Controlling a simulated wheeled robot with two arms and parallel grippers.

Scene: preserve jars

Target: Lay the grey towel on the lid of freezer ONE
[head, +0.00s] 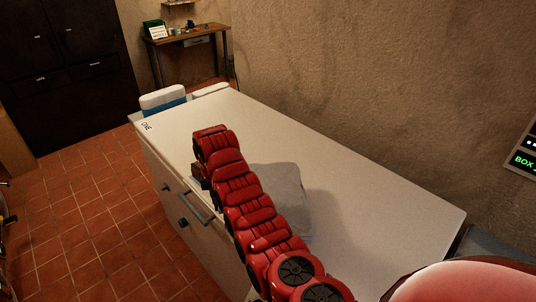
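The grey towel (283,188) lies on the white lid of the freezer marked ONE (385,210), around the middle of its length. It looks bunched or folded, and my red arm hides its left part. This arm, which seems to be my left one, reaches from the bottom of the picture over the lid towards its far end. Its gripper fingers cannot be made out behind the arm links, so I cannot tell whether they are open or touch the towel. My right gripper does not show.
Two white-topped containers, one with a blue band (163,101), stand beyond the freezer's far end. A wooden table (190,37) with small items stands at the back, near a dark cabinet (65,60). A wall runs along the freezer's right side; tiled floor (90,225) is open at left.

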